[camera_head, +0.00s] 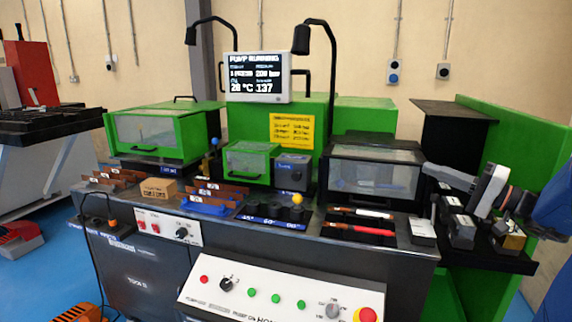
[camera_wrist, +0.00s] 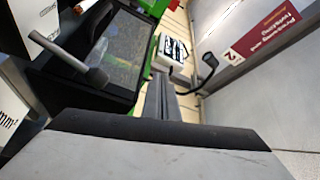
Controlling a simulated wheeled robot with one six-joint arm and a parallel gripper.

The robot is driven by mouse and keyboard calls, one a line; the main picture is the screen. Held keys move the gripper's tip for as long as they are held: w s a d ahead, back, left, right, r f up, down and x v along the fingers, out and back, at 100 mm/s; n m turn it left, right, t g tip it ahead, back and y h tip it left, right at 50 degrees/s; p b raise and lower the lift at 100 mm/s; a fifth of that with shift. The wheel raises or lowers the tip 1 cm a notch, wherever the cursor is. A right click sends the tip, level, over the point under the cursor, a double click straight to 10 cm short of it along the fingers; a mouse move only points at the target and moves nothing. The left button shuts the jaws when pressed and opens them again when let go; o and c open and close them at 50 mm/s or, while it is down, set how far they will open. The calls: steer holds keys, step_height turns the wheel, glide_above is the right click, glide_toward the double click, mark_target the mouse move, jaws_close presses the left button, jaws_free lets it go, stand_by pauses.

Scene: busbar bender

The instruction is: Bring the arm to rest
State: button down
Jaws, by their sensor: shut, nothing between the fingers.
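My gripper (camera_head: 430,171) is at the right of the head view, in front of the black-framed clear cover at the bench's right end. It points left, and its fingers are shut with nothing between them. My arm reaches in from the right edge. In the wrist view, the shut fingers (camera_wrist: 163,98) show as a narrow dark shape above the grey gripper body. I cannot tell whether the fingertips touch the cover behind them.
The black-framed cover (camera_head: 373,172) stands left of my gripper. A black shelf (camera_head: 513,262) with several grey blocks lies below my arm. A green panel (camera_head: 530,150) stands behind it. Red-handled tools (camera_head: 360,229) lie on the bench. A control panel (camera_head: 270,298) is in front.

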steer(key=s+a+f+g, duration=0.1)
steer(key=a+f+g, duration=0.1)
steer(key=a, duration=0.2)
steer(key=s+a+f+n+g, duration=0.1)
steer(key=a, duration=0.3)
steer(key=s+a+f+g, duration=0.1)
steer(key=a+f+g, duration=0.1)
steer(key=a, duration=0.2)
steer(key=shift+s+a+f+g, duration=0.2)
steer(key=shift+s+f+g, duration=0.1)
steer(key=shift+s+f, duration=0.1)
steer(key=s+a+f+n+g+h, duration=0.1)
steer(key=s+a+f+g+h, duration=0.25)
steer(key=s+f, duration=0.4)
steer(key=s+a+f+n+g+h, duration=0.2)
steer(key=s+a+f+g+h, duration=0.15)
steer(key=s+a+f, duration=0.35)
steer(key=s+d+f+n+t+h, duration=0.1)
steer(key=s+d+t+h, duration=0.1)
steer(key=s+d+h, duration=0.3)
steer(key=shift+s+d+f+n+t+h, duration=0.3)
steer(key=shift+s+d+f+n+h, duration=0.1)
steer(key=shift+d, duration=0.9)
steer(key=shift+a, duration=0.15)
